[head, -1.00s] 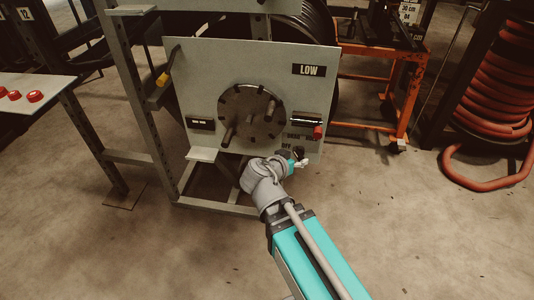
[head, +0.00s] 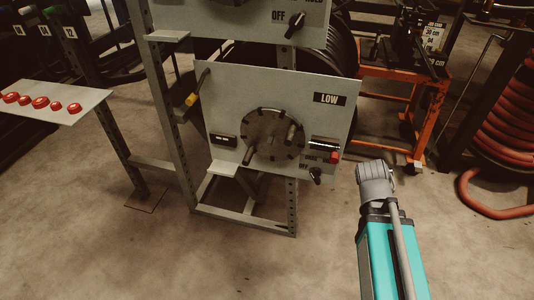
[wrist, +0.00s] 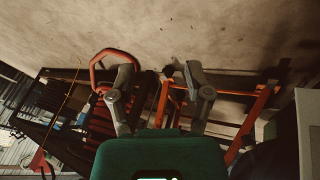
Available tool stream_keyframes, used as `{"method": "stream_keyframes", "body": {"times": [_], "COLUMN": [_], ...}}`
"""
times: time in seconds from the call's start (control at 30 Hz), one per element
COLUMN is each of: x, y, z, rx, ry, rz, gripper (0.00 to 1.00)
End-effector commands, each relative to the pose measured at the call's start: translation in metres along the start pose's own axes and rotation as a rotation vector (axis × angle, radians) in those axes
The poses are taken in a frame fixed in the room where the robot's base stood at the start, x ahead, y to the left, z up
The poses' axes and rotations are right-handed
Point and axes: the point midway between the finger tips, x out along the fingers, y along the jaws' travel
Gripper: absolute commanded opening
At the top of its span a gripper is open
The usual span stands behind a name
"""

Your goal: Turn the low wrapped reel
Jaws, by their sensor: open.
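The low reel shows in the head view as a round dark grey disc (head: 272,135) with two stub handles, set in a grey panel marked LOW (head: 235,90). Black hose (head: 338,45) shows behind and above the panel. A dark selector knob (head: 315,175) sits at the panel's lower right, with a red button (head: 334,157) above it. My arm's end is right of the panel, apart from it, and its fingers are hidden there. In the wrist view my gripper (wrist: 159,76) is open and empty, its two fingers spread apart. The reel does not show in the wrist view.
An orange frame (head: 412,115) stands behind to the right, with coiled red hose (head: 505,130) farther right. A grey shelf with red caps (head: 40,102) is at left. Another panel with an OFF knob (head: 295,22) is above. The floor in front is clear.

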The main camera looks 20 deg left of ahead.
Motion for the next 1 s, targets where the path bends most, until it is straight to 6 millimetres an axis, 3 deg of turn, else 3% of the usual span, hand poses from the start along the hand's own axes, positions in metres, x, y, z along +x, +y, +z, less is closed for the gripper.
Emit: {"method": "stream_keyframes", "body": {"times": [0.2,0.5,1.0], "x": [0.005,0.006,0.005], "y": [0.039,0.078,0.091], "z": [0.005,0.013,0.016], "rx": [-0.033,-0.082,-0.106], "ry": [-0.137,-0.258,-0.289], "rz": [-0.095,-0.255,-0.330], "gripper": [0.65,0.65,0.65]}}
